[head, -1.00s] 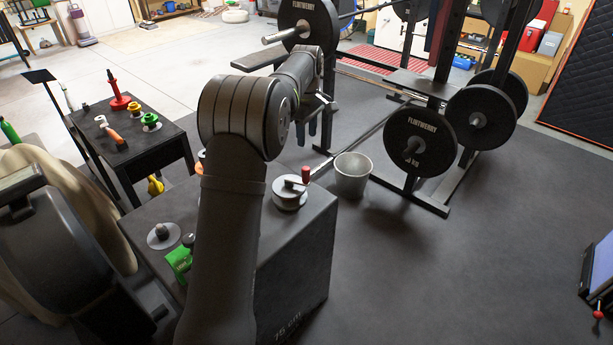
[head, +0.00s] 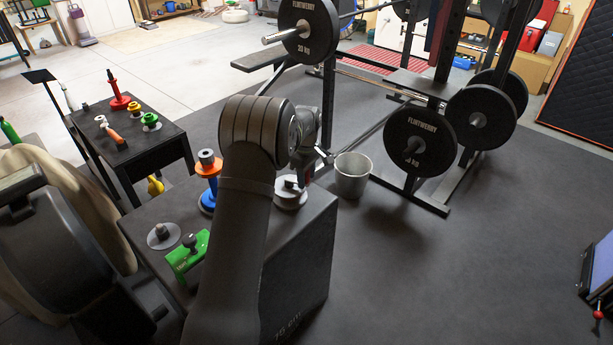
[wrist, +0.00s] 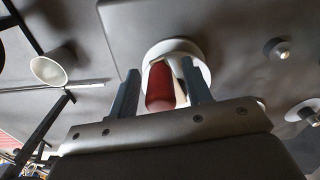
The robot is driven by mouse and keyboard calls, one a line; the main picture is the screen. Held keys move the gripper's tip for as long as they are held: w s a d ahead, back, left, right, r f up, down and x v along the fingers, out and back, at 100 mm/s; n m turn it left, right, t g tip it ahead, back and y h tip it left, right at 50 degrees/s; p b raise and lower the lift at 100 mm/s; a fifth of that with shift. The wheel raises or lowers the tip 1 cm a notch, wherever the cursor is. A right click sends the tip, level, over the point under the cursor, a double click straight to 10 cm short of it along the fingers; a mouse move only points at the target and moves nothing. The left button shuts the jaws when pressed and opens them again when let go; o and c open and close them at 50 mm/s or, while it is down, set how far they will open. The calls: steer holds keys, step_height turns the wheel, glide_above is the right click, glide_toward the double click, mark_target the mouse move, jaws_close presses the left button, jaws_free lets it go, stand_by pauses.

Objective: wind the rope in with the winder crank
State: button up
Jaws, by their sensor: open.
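The winder (head: 291,196) is a pale round drum with a crank on top, at the far right corner of the black box. In the wrist view the winder (wrist: 199,62) lies beyond my fingers. Its red crank handle (wrist: 160,88) stands between my two blue-grey fingers, with a gap on either side. My gripper (wrist: 160,74) is open around the handle. In the head view my arm and gripper (head: 302,176) cover most of the handle. I cannot make out the rope clearly.
The black box (head: 295,250) also bears a blue-and-orange spool stack (head: 208,178), a green clamp-like part (head: 187,256) and a grey disc with a knob (head: 163,236). A grey bucket (head: 352,176) stands right of the box. Weight plates (head: 419,142) hang on the rack beyond.

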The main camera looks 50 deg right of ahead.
steer(key=shift+c, duration=0.5)
jaws_close()
steer(key=shift+s+a+m, duration=0.15)
steer(key=shift+a+m, duration=0.55)
steer(key=shift+m, duration=0.5)
steer(key=shift+o, duration=0.5)
jaws_free()
step_height(320, 180, up, 17)
steer(key=shift+r, duration=0.2)
steer(key=shift+f, duration=0.1)
step_height(320, 180, down, 10)
